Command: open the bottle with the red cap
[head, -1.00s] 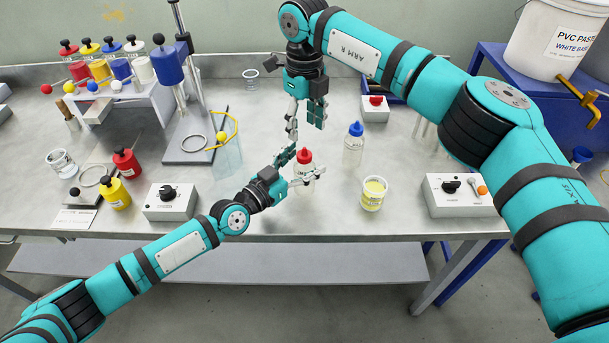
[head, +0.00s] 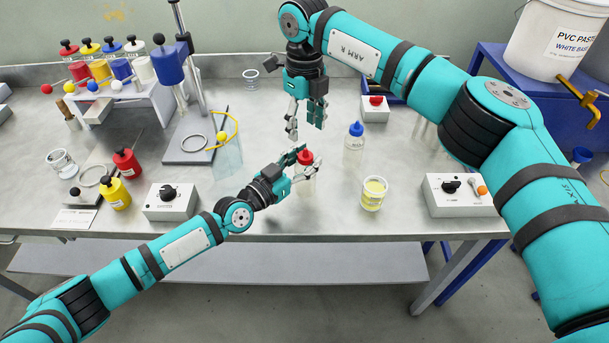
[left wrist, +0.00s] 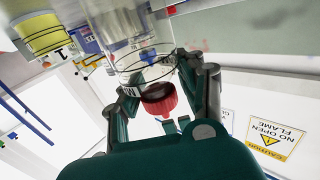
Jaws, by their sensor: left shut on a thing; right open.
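The bottle with the red cap (head: 305,157) stands upright on the bench near the middle. My left gripper (head: 304,163) is shut on this bottle from the left, one finger on each side, below the cap; the fingers hide part of the body. In the left wrist view the red cap (left wrist: 159,99) and clear bottle body (left wrist: 143,55) show between the fingers. The cap is on the bottle. My right gripper (head: 304,124) is open and empty, pointing down, above and behind the red cap in the picture.
A blue-capped bottle (head: 354,143) stands close to the right. A cup of yellow liquid (head: 373,193) and a control box (head: 460,194) are farther right. Another control box (head: 171,203) lies under the left arm's side. A stand (head: 187,141) is behind left.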

